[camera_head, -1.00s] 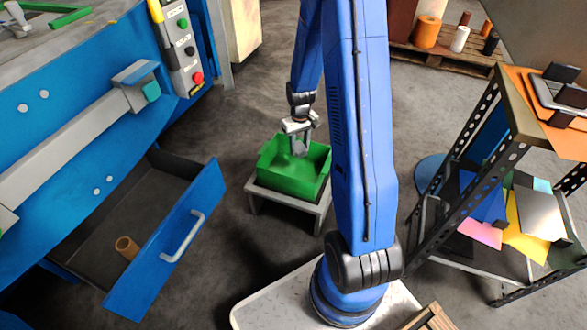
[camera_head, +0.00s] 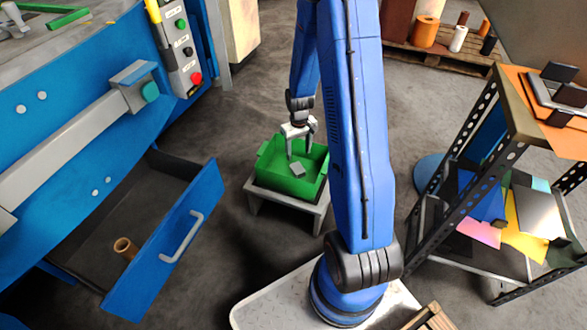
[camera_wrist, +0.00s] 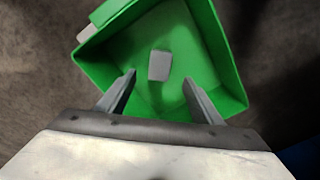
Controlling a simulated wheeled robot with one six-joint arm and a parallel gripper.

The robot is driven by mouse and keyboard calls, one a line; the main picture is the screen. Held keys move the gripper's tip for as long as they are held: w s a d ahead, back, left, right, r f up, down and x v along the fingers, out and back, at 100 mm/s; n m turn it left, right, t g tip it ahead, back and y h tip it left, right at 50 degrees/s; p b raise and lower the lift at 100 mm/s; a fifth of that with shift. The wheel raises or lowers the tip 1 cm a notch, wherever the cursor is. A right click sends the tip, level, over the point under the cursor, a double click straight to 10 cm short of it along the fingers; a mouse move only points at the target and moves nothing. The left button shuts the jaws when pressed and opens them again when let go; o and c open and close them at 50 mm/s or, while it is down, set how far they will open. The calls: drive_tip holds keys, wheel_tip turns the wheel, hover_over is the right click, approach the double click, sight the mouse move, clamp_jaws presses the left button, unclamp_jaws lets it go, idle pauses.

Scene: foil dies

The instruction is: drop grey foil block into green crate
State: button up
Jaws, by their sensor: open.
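The green crate (camera_head: 279,183) stands on a small grey stand in the middle of the head view. The grey foil block (camera_head: 297,170) lies inside the crate. In the wrist view the block (camera_wrist: 160,66) shows inside the crate (camera_wrist: 215,40), beyond my fingertips and apart from them. My gripper (camera_head: 301,155) is above the crate and points down into it. Its two fingers (camera_wrist: 158,82) are spread with nothing between them. Whether the block lies fully flat on the crate floor is hard to tell.
The grey stand (camera_head: 285,207) bears the crate. At left, an open drawer (camera_head: 110,215) of the blue bench holds a brown tube (camera_head: 124,248). At right stands a shelf rack (camera_head: 455,222) with coloured sheets. Grey floor lies open around the stand.

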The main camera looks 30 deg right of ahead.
drive_tip(key=shift+r, duration=0.1)
wheel_tip(320, 180, up, 17)
idle(0.6)
drive_tip(key=shift+r, duration=0.2)
